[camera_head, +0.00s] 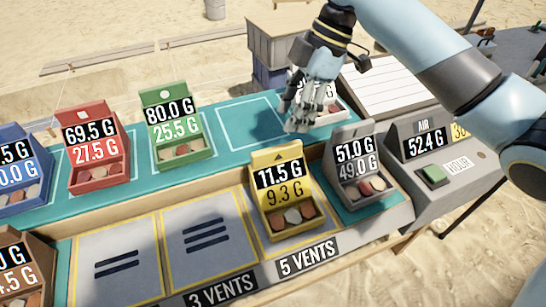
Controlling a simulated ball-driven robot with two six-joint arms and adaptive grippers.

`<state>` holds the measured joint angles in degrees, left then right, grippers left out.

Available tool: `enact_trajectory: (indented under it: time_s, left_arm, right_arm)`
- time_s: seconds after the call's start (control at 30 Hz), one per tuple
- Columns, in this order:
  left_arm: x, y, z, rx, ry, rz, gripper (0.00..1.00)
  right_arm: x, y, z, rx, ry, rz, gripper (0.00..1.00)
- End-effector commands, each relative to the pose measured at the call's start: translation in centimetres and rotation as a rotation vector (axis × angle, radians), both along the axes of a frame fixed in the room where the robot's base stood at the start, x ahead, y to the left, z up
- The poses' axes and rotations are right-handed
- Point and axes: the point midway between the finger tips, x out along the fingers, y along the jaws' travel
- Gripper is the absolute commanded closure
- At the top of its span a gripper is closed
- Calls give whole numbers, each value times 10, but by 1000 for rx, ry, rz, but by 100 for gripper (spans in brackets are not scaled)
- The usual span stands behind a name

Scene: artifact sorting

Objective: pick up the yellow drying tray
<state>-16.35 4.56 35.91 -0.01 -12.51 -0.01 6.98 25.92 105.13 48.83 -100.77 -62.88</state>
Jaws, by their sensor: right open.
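The yellow drying tray (257,198) sits upright on the front bench row, in the spot behind the "5 VENTS" label. Its panel reads 11.5 G and 9.3 G, and it holds several brown and grey pieces. My right gripper (298,122) is open above the teal back row, behind and a little right of the yellow tray and apart from it. The gripper partly covers a white tray (336,105) behind it. My left gripper is not in view.
A green tray (183,154), a red tray (97,177) and a blue tray (40,165) stand along the back row. A grey tray (342,192) stands close to the yellow tray's right. A grey AIR console (463,187) is further right. Vent-marked spots left of the yellow tray are empty.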

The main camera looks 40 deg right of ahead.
Motion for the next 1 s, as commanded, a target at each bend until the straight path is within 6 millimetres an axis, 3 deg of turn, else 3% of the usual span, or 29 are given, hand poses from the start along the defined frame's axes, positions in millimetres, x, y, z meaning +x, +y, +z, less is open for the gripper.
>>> enact_trajectory:
  time_s: [0.13,0.33,0.7,1.0]
  left_arm:
    - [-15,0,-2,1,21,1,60]
    - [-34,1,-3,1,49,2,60]
    - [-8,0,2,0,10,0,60]
    - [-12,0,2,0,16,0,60]
  right_arm:
    - [1,11,-26,4,5,-1,58]
    - [4,17,-43,2,3,0,58]
    - [10,28,-90,0,3,0,58]
    - [11,29,-92,-1,1,0,58]
